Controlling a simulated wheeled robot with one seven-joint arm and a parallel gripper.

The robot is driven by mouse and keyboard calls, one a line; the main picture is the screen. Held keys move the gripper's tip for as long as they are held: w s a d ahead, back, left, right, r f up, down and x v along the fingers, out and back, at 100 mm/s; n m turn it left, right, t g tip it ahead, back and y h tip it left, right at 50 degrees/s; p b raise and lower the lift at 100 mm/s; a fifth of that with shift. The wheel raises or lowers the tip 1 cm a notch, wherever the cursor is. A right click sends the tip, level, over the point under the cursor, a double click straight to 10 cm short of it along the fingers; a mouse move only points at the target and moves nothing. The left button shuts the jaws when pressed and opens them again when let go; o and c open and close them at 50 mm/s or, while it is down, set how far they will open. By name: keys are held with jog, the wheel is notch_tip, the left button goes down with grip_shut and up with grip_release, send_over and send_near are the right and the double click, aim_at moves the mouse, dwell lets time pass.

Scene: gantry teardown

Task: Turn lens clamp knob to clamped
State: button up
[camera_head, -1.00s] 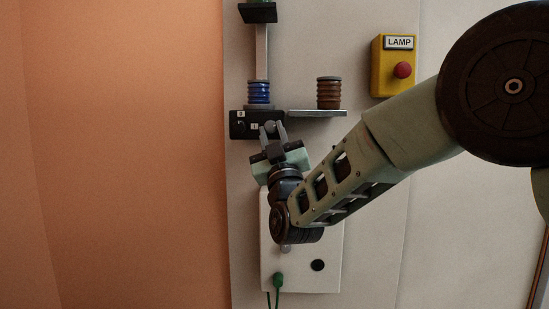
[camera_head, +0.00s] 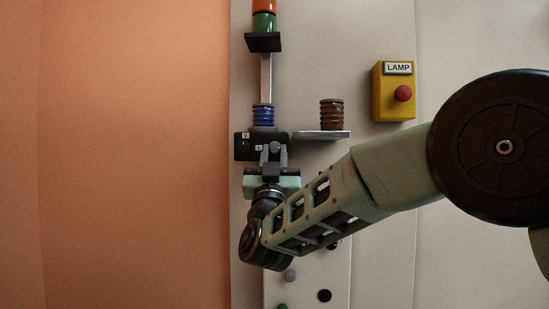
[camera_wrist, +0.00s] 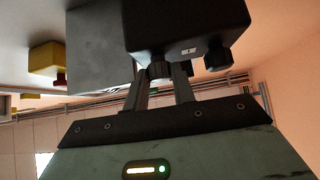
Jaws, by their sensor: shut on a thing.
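A black clamp block (camera_head: 244,154) with small white labels is on the wall panel, under a blue ringed lens stack (camera_head: 263,115). It fills the top of the wrist view (camera_wrist: 185,22). Two dark knobs stick out of it. My gripper (camera_head: 271,152) is upright below the block, its fingers (camera_wrist: 161,82) shut on one black knob (camera_wrist: 159,70). The other knob (camera_wrist: 217,57) is free beside it. The knob labels are too small to read surely, and the held knob's turn position cannot be told.
A grey shelf (camera_head: 321,136) with a brown ringed stack (camera_head: 332,114) juts out right of the block. A yellow LAMP box (camera_head: 393,91) with a red button is further right. A white panel (camera_head: 338,275) is below, partly behind my arm. The orange wall at left is bare.

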jog(key=shift+f, duration=0.1)
jog(key=o, duration=1)
jog(key=p+v, duration=0.1)
jog(key=v, duration=1.6)
jog(key=shift+s+p, duration=0.15)
jog(key=shift+p, duration=0.15)
